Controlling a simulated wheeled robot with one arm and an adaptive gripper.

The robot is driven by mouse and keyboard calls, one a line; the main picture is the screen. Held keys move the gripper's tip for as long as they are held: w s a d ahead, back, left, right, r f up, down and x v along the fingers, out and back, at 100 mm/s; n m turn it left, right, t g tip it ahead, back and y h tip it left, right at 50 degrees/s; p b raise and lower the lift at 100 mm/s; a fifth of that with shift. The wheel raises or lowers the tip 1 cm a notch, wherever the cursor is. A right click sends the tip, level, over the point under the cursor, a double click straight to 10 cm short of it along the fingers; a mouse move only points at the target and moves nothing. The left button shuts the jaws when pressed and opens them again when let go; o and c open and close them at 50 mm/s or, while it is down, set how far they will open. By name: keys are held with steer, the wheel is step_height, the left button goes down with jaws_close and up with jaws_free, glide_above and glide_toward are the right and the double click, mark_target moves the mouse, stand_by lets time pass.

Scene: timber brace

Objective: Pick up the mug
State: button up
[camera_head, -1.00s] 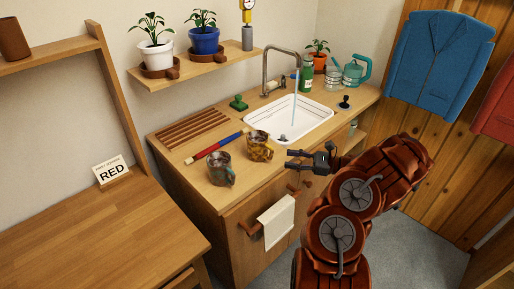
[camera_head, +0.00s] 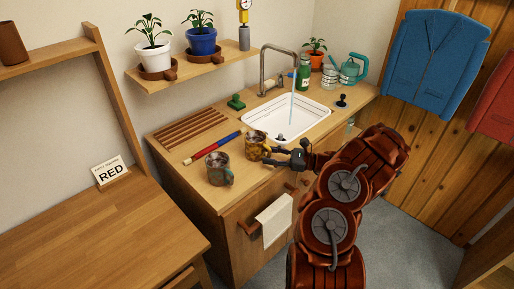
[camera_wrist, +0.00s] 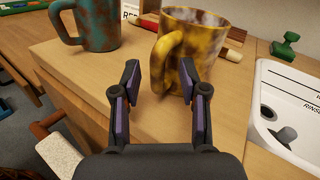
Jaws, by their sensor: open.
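A yellow-brown mottled mug (camera_head: 256,145) stands upright on the wooden counter at the left front of the sink. In the wrist view this mug (camera_wrist: 198,45) is straight ahead, its handle facing me between the fingertips, with the left fingertip beside it. A teal-and-rust mug (camera_head: 218,168) stands to its left near the front edge; it also shows at upper left in the wrist view (camera_wrist: 98,22). My gripper (camera_head: 274,156) is open and empty, just right of the yellow mug. In the wrist view the gripper (camera_wrist: 160,78) is around or just short of the handle; I cannot tell which.
The white sink (camera_head: 285,117) with running water lies right of the yellow mug. A red-and-blue rod (camera_head: 213,148) lies behind the mugs. A green stamp-like object (camera_head: 236,102) stands at the back. A towel (camera_head: 273,220) hangs on the cabinet front.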

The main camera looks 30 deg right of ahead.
steer(key=shift+c, duration=0.4)
jaws_close()
